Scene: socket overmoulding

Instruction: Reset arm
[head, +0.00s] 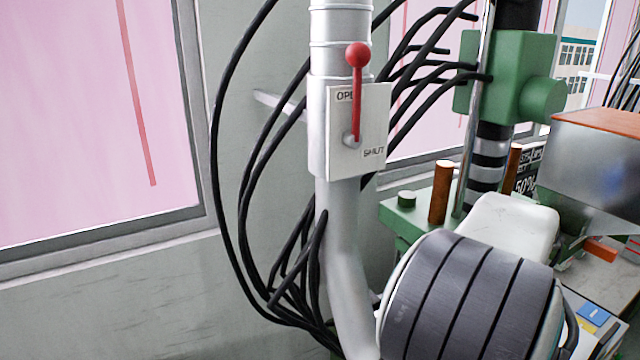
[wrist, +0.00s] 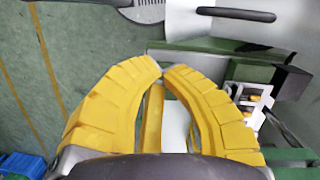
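My gripper (wrist: 162,70) shows in the wrist view as two curved yellow fingers. Their tips come together with hardly a gap, and I see nothing held between the tips. A dark rounded part hides the base of the fingers. Behind the fingers are a pale surface, green parts and a small white holder (wrist: 250,98) with yellow-orange pieces. The gripper does not show in the head view.
In the head view a silver pipe (head: 341,235) carries a red lever (head: 357,95), raised toward OPEN on its OPEN/SHUT plate. Black cables hang beside it. A green machine (head: 500,85) stands right. The wrist view shows green floor (wrist: 85,50) and a blue crate (wrist: 22,166).

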